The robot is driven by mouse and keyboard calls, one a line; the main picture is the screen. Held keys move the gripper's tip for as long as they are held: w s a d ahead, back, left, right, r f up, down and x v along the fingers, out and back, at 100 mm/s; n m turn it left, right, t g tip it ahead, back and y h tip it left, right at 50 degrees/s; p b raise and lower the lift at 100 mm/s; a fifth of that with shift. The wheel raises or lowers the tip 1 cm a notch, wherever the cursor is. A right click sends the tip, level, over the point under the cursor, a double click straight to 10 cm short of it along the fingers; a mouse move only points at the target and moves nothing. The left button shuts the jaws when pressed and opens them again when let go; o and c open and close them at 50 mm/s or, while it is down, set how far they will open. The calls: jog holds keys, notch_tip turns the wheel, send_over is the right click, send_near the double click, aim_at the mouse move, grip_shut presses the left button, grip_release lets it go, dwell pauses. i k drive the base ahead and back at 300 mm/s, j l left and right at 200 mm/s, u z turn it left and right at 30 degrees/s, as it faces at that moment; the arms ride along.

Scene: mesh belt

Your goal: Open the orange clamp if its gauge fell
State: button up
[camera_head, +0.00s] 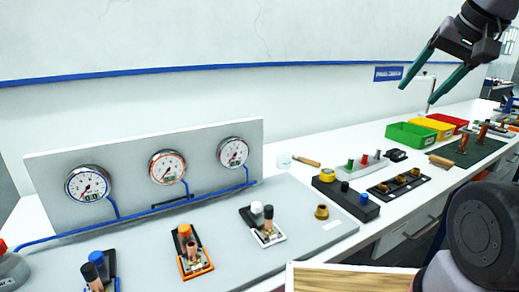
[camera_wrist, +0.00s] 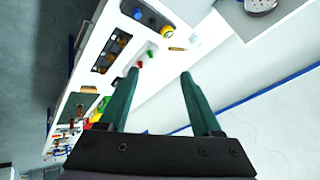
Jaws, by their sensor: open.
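The orange clamp (camera_head: 192,254) sits on the grey panel base, between a blue clamp (camera_head: 97,272) on its left and a white clamp (camera_head: 263,226) on its right. Behind them stand a blue-rimmed gauge (camera_head: 88,184), an orange-rimmed gauge (camera_head: 167,167) and a white-rimmed gauge (camera_head: 233,153). The needles are too small to read surely. My gripper (camera_head: 417,97) is open and empty, raised at the upper right, far from the clamps. Its green fingers stand apart in the wrist view (camera_wrist: 160,82), with nothing between them.
Right of the panel lie a black block with coloured knobs (camera_head: 345,197), a grey block with small pegs (camera_head: 364,163), and green (camera_head: 410,135), yellow (camera_head: 432,127) and red (camera_head: 449,121) bins. A brass knob (camera_head: 321,211) stands near the base's right edge.

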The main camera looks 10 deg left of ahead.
aim_at(186, 235)
jog(key=u, duration=2.15)
